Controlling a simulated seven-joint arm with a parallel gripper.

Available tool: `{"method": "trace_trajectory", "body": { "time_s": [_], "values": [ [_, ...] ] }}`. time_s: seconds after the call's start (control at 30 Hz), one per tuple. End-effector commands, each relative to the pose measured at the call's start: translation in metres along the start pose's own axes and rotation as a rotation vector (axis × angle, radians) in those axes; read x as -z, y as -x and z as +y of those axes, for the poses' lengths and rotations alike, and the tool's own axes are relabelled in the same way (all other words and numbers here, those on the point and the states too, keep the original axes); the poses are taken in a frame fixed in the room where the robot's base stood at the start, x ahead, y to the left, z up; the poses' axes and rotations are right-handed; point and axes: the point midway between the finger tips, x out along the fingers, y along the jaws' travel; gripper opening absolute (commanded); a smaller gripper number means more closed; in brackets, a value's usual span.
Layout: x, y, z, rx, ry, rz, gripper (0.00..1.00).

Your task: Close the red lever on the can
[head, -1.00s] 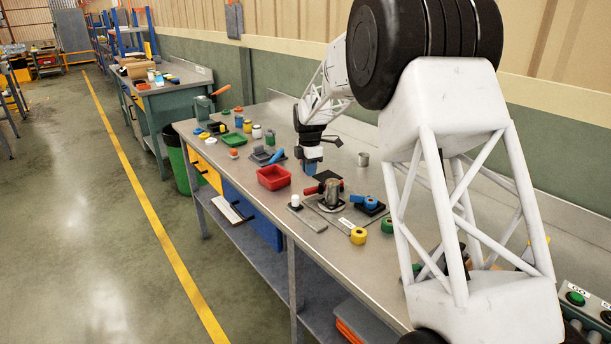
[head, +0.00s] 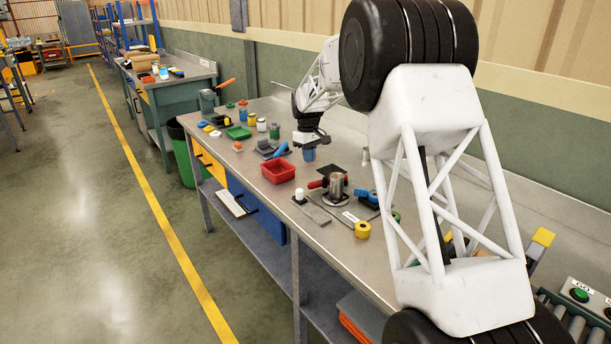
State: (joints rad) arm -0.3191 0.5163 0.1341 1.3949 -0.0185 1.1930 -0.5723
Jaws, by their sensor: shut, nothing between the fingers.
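The can (head: 336,187) is a grey metal cylinder standing upright on a flat base on the workbench. A red lever (head: 318,184) sticks out on its left side, with a bit of red also at its right. The view is too small to tell how far the lever is closed. My gripper (head: 310,155) is shut and empty, pointing down, behind and a little left of the can, apart from it. A blue part shows at the gripper's lower end; I cannot tell whether it is the fingers or a thing behind.
A red tray (head: 278,171) is left of the can. A blue-handled piece (head: 366,197) is just right of it, a yellow roll (head: 362,230) in front. A white-topped piece (head: 299,195) stands front left. Several jars and a green tray (head: 238,132) lie farther back.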

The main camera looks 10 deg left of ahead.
Motion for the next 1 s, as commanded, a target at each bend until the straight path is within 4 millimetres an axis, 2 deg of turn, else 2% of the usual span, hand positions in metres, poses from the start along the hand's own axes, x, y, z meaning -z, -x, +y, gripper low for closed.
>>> {"method": "trace_trajectory", "body": {
  "time_s": [1.0],
  "values": [
    [0.032, 0.012, 0.007, -0.042, -1.399, -0.117, 0.0]
  ]
}}
